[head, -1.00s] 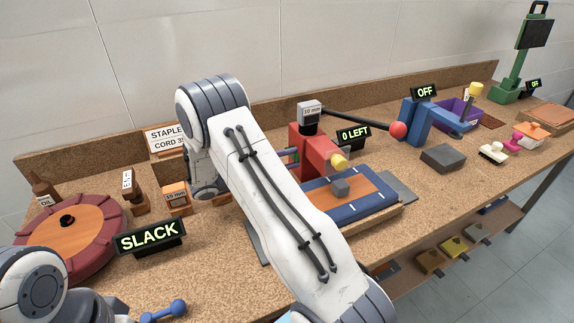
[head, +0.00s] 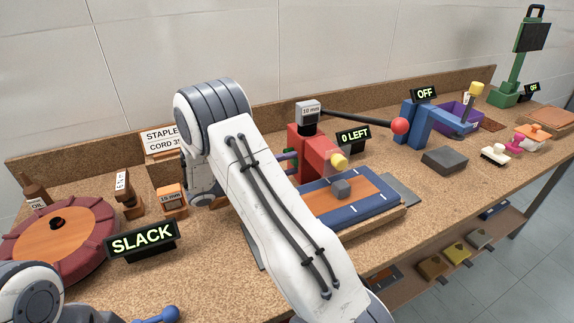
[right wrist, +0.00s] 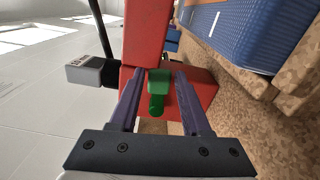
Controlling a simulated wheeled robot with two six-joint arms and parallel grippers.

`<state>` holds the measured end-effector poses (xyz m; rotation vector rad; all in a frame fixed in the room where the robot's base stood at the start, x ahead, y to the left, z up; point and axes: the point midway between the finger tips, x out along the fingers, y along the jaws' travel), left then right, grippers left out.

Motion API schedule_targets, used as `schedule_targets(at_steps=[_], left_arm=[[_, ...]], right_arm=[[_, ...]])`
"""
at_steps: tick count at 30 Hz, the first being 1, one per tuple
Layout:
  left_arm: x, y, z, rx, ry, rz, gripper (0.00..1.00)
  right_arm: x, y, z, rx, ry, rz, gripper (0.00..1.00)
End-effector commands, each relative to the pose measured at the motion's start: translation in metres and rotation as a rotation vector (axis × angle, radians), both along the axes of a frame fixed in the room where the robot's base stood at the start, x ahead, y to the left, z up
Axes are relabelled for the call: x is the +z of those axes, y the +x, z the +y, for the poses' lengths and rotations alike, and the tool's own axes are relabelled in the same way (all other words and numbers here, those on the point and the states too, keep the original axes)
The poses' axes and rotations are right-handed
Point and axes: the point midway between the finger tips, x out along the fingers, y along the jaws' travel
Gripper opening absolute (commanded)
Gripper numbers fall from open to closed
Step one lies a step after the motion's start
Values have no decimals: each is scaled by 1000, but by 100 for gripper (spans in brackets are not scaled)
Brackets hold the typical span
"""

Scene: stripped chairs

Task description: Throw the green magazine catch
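The green magazine catch (right wrist: 157,92) shows in the right wrist view on the near face of the red stapler body (right wrist: 147,35). My right gripper (right wrist: 158,74) has its two purple fingers on either side of the catch, with a narrow gap to each. It is open and holds nothing. Only a bit of the fingers shows by the stapler's left side. My left arm shows at the lower left, its gripper out of sight.
A black lever with a red ball (head: 400,126) reaches right from the stapler. A "SLACK" sign (head: 142,240) and a red round seat (head: 60,235) are on the left.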

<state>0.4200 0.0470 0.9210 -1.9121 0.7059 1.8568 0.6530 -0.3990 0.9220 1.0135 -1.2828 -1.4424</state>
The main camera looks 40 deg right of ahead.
Motion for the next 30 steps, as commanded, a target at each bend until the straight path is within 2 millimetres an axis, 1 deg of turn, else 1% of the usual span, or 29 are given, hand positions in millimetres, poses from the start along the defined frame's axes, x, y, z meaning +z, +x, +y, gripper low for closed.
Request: schedule_targets(at_steps=[14, 17, 20, 23, 30], left_arm=[[0, 0, 0, 0, 0, 0, 50], [4, 0, 0, 0, 0, 0, 50], [14, 0, 0, 0, 0, 0, 50], [29, 0, 0, 0, 0, 0, 50], [69, 0, 0, 0, 0, 0, 50]], right_arm=[[0, -1, -1, -2, -1, 1, 68], [3, 0, -1, -2, 2, 13, 68], [8, 0, -1, -2, 11, 52, 68], [15, 1, -1, -2, 28, 121, 68], [29, 6, -2, -1, 82, 349, 68]])
